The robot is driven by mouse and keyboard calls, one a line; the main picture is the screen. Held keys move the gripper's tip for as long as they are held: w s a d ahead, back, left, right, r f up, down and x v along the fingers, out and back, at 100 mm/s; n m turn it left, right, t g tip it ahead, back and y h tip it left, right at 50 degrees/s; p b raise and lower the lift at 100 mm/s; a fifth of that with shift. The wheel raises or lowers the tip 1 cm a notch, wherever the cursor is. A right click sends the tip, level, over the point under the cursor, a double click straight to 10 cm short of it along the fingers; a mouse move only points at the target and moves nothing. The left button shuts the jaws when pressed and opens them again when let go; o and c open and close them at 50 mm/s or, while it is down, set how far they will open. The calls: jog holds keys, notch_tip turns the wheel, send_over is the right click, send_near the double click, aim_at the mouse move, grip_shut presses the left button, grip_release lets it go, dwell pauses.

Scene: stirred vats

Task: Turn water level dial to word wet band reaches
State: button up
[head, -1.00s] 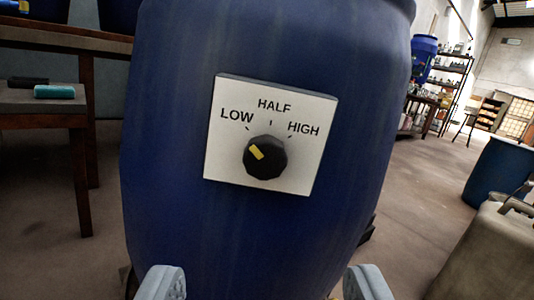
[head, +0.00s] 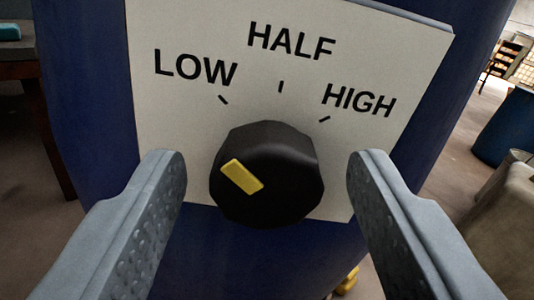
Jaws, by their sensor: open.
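The black dial (head: 285,165) sits on a white plate (head: 185,120) fixed to the blue vat (head: 85,130). The plate reads LOW, HALF and HIGH, each with a tick mark. The dial's yellow pointer (head: 242,176) lies at its left side and points up-left, toward the LOW side. My gripper (head: 266,170) is open, with one finger on each side of the dial and a visible gap to it on both sides. The fingers appear in front of the plate's lower part. No wet band shows on the part of the vat in view.
A wooden table (head: 35,110) with a teal object (head: 9,32) stands at the left. Another blue barrel (head: 508,130) and a beige container (head: 500,215) stand at the right. A small yellow thing (head: 347,282) shows low behind the vat.

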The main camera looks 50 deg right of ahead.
jog(key=c, duration=1)
jog(key=shift+o, duration=0.2)
jog(key=m, duration=0.4)
jog(key=shift+m, duration=0.4)
jog(key=m, duration=0.4)
jog(key=shift+m, duration=0.4)
jog(key=o, duration=1)
jog(key=shift+c, duration=0.2)
